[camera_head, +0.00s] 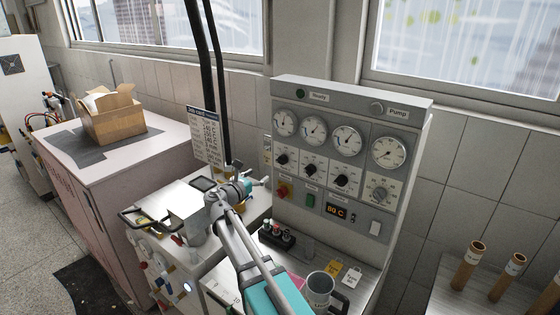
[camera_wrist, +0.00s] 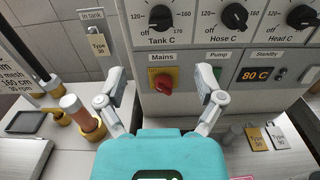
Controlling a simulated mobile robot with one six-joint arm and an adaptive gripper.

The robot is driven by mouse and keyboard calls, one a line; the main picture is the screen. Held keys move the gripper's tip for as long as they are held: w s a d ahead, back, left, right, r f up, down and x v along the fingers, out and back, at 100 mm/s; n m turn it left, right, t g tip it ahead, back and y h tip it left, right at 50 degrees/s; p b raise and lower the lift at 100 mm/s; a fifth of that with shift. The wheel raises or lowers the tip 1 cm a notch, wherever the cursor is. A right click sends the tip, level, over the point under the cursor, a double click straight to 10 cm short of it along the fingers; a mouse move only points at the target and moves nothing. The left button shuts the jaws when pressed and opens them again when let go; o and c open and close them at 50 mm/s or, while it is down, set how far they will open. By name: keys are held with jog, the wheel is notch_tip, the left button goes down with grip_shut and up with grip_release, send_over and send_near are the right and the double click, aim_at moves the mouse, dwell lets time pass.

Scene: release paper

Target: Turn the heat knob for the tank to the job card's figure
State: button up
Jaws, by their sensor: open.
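The grey control panel (camera_head: 330,120) carries a row of black heat knobs under round gauges. The knob labelled Tank C (camera_wrist: 158,19) is at the top of the wrist view, its dial marked 120 and 160; it is the leftmost black knob (camera_head: 283,159) in the head view. My gripper (camera_wrist: 161,78) is open and empty, below the Tank C knob and apart from it. The red Mains switch (camera_wrist: 164,83) shows between its fingers.
Hose C (camera_wrist: 234,17) and Head C (camera_wrist: 301,17) knobs lie right of Tank C. An orange display (camera_wrist: 256,75) reads 80 C. A grey mug (camera_head: 318,291) and tags stand on the bench below. Brown tubes (camera_head: 468,266) stand at right; a cardboard box (camera_head: 113,118) is at left.

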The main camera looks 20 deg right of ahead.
aim_at(279, 161)
jog(key=shift+d, duration=0.1)
jog(key=x, duration=1.3)
jog(key=shift+w+d, duration=0.15)
jog(key=shift+d, duration=0.05)
jog(key=c, duration=1.1)
